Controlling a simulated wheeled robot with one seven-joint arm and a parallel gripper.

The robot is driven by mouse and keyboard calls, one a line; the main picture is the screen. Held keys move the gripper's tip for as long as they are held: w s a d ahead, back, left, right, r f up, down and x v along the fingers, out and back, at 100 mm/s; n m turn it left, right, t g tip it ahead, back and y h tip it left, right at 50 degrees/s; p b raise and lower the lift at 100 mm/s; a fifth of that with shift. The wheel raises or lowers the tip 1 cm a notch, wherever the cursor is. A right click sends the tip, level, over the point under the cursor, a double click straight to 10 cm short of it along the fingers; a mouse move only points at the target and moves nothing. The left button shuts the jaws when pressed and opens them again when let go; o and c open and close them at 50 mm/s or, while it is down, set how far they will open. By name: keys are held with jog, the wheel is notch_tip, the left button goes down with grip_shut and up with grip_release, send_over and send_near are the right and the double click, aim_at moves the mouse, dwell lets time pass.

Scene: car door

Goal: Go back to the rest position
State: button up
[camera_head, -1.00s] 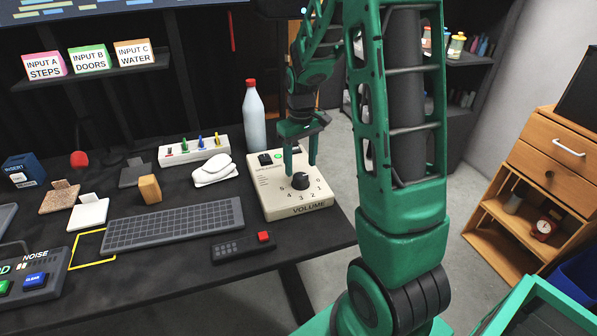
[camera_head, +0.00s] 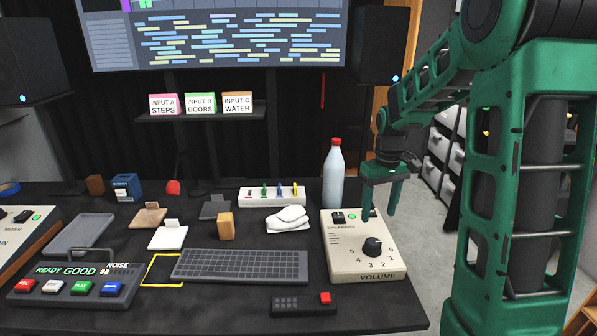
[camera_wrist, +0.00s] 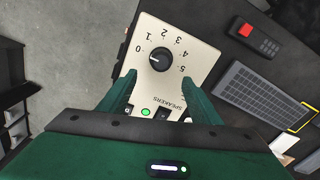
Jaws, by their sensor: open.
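My green gripper (camera_head: 381,202) is open and empty. It hangs above the back right corner of the cream volume box (camera_head: 365,262), near the table's right side. The box carries a black knob (camera_head: 373,247) with numbers around it and a lit green light. In the wrist view, the box (camera_wrist: 200,62) and its knob (camera_wrist: 160,58) lie beyond the two fingers (camera_wrist: 152,105), and nothing is between them.
The black table (camera_head: 225,315) holds a keyboard (camera_head: 240,266), a remote (camera_head: 303,304), a white bottle (camera_head: 333,175) with a red cap, and a control panel (camera_head: 80,287). A monitor (camera_head: 215,38) stands behind. Grey floor (camera_head: 425,235) shows to the right.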

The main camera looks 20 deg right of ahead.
jog(key=shift+s, duration=0.1)
jog(key=s+a+r+m, duration=0.1)
jog(key=s+r+m, duration=0.1)
jog(key=s, duration=1.2)
jog(key=s+a+r+m, duration=0.2)
jog(key=s+m, duration=0.2)
jog(key=s, duration=1)
jog(key=shift+s, duration=0.4)
jog(key=shift+w+f, duration=0.25)
jog(key=shift+w, duration=0.4)
jog(key=shift+c, duration=0.6)
